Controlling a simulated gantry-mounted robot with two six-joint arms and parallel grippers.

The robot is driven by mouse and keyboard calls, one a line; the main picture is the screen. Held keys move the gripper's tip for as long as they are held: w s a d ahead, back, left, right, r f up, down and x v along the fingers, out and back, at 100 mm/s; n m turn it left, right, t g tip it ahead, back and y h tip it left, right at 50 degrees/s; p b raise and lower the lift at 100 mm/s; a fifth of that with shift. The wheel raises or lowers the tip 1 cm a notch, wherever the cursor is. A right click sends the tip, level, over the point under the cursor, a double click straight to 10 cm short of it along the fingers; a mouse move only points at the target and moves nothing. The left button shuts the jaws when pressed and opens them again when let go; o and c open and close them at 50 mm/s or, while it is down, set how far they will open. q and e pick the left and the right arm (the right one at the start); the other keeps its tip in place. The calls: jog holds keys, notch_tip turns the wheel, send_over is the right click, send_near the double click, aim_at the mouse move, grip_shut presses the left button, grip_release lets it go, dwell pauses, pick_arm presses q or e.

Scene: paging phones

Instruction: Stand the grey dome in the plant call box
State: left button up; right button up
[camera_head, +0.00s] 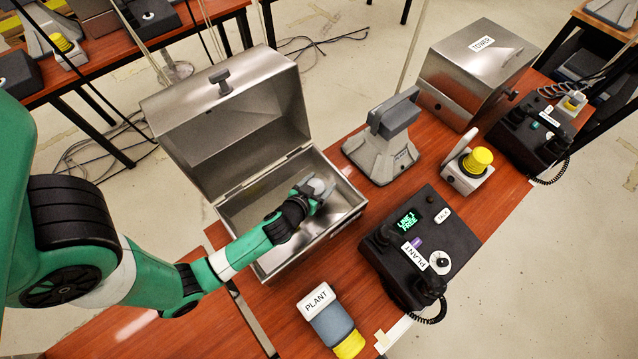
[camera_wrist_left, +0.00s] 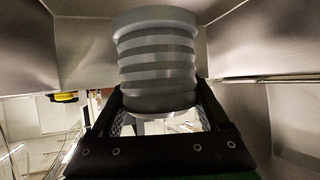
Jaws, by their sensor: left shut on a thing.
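The grey dome (camera_wrist_left: 157,60) is a ribbed grey cylinder in the left wrist view, held between the two fingers of my left gripper (camera_wrist_left: 160,112). In the head view my left gripper (camera_head: 312,192) reaches into the open metal box (camera_head: 245,205), whose lid (camera_head: 225,125) is raised. Its jaws hide most of the dome there. Metal walls surround the dome in the wrist view. I cannot tell whether its base touches the box floor. No label shows on the open box; a phone (camera_head: 440,215) beside it reads PLANT. My right gripper is not in view.
A PLANT-labelled grey piece with a yellow end (camera_head: 332,322) lies at the front. A grey handset stand (camera_head: 382,150), a yellow-topped unit (camera_head: 468,168) and a closed TOWER box (camera_head: 470,75) stand to the right. Some bare table lies at lower left.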

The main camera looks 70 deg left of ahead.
aim_at(319, 188)
pick_arm(q)
jog(key=shift+f, duration=0.25)
jog(key=f+b, duration=0.1)
jog(key=a+f+b, duration=0.1)
jog(key=f, duration=0.1)
jog(key=a+f+b, duration=0.1)
jog(key=b, duration=0.1)
jog(key=shift+w+f, duration=0.2)
jog(key=shift+w, duration=0.1)
jog(key=shift+s+d+f, duration=0.1)
jog(key=shift+d+f, duration=0.05)
jog(key=shift+d, duration=0.25)
jog(key=shift+f, duration=0.1)
jog(key=o, duration=1.3)
jog(key=shift+r, duration=0.3)
jog(key=shift+s+d+r, duration=0.15)
jog(key=shift+s, duration=0.05)
jog(key=p+v, duration=0.1)
jog(key=v, duration=1)
jog(key=shift+s+d, duration=0.1)
jog(key=shift+s, duration=0.05)
